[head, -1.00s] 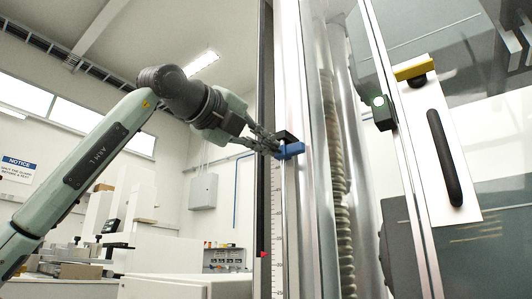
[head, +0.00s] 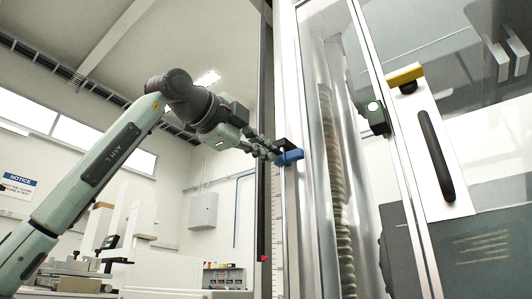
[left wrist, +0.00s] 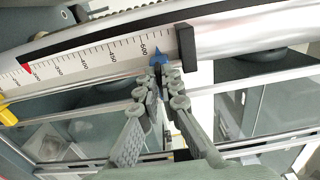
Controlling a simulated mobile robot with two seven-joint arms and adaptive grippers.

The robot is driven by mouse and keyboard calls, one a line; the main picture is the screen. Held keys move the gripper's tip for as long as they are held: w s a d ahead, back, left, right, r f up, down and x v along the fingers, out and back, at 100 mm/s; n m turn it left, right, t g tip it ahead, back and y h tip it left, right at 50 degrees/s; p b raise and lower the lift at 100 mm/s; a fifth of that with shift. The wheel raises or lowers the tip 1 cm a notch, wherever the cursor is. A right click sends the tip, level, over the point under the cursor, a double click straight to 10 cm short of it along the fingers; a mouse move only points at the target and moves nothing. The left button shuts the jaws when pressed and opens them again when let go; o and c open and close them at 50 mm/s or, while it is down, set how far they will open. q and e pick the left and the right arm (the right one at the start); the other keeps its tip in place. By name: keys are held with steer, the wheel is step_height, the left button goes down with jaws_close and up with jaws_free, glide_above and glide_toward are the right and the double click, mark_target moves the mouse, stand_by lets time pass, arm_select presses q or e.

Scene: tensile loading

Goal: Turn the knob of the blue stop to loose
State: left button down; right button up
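The blue stop (head: 290,157) sits on the vertical scale rail at the left edge of the machine, just below a black block (head: 285,145). In the left wrist view the blue stop (left wrist: 158,58) shows as a small pointer near the 600 mark. My left gripper (head: 264,150) reaches the stop from the left. In the left wrist view its fingertips (left wrist: 164,82) are close together around a small dark part just below the pointer, which looks like the stop's knob. The fingers hide most of the knob. My right gripper is not in view.
The scale (left wrist: 100,60) runs along the rail, with a red marker (head: 264,258) lower down and a yellow part (left wrist: 7,115) at the wrist view's left. A clear door with a black handle (head: 436,155) stands to the right. Open room lies left of the rail.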

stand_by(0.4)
arm_select(q)
steer(key=c, duration=1.7)
jaws_free()
steer(key=shift+a, duration=0.1)
steer(key=v, duration=1.2)
